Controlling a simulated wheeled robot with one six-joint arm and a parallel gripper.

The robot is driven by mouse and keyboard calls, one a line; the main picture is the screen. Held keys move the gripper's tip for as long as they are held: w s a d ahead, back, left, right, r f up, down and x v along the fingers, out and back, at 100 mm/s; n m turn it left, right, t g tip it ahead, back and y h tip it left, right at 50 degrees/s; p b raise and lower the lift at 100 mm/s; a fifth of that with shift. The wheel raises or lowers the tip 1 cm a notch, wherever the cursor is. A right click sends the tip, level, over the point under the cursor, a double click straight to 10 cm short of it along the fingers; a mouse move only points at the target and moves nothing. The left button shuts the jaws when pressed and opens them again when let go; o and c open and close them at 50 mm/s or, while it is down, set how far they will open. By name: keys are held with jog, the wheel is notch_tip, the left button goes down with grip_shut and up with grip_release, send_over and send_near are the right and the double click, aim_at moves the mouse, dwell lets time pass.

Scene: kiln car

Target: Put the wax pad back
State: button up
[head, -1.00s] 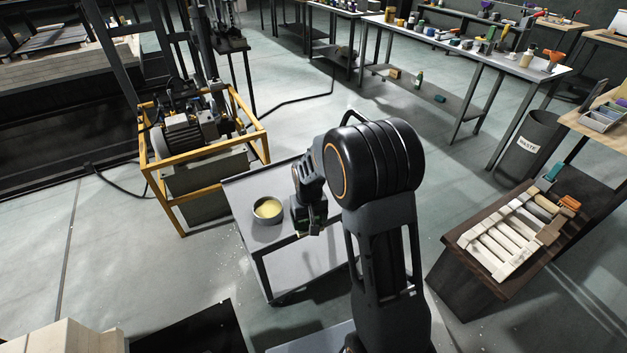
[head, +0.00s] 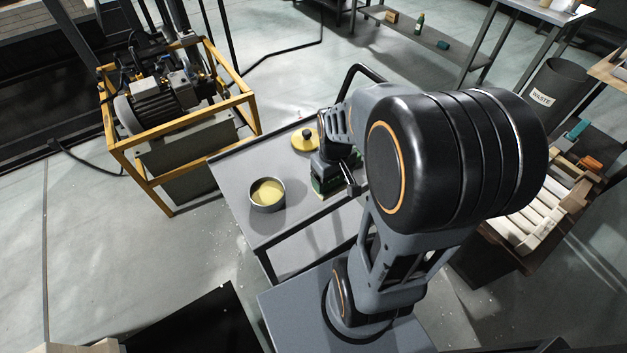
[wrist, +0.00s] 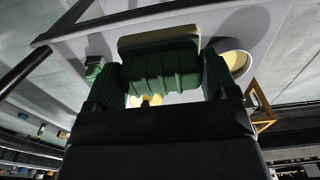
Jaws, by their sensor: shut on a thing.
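My gripper (head: 328,178) is shut on a green, ribbed block with a cream-tan face, which looks like the wax pad (wrist: 160,66). In the wrist view the pad sits between both fingers, with its tan face outward. In the head view the gripper points down over the grey cart top (head: 232,165); whether the pad touches the top I cannot tell. A round tin with a yellow filling (head: 267,195) stands open to the left of the gripper; it also shows in the wrist view (wrist: 238,62). A yellow disc with a dark knob (head: 304,140) lies behind the gripper.
A yellow-framed motor unit (head: 180,115) stands close to the cart's left. A black handle (head: 362,72) rises at its back. A waste bin (head: 548,95) and a crate of pale bars (head: 525,215) stand at right. The cart top's front left is clear.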

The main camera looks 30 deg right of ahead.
jog(key=w+f, duration=0.3)
jog(key=w, duration=0.1)
jog(key=w+d+f+b, duration=0.1)
jog(key=w+f, duration=0.2)
jog(key=w, duration=0.1)
jog(key=w+f+b, duration=0.1)
jog(key=w+f, duration=0.2)
jog(key=w, duration=0.1)
jog(key=shift+w+d+f, duration=0.1)
jog(key=shift+w+d, duration=0.1)
jog(key=shift+w+f+b, duration=0.2)
jog(key=shift+f+b, duration=0.1)
jog(key=shift+w+f+b, duration=0.1)
jog(key=shift+f+b, duration=0.25)
jog(key=shift+f, duration=1.2)
jog(key=shift+f, duration=0.2)
jog(key=o, duration=1)
jog(key=shift+o, duration=0.2)
jog(key=shift+r, duration=0.15)
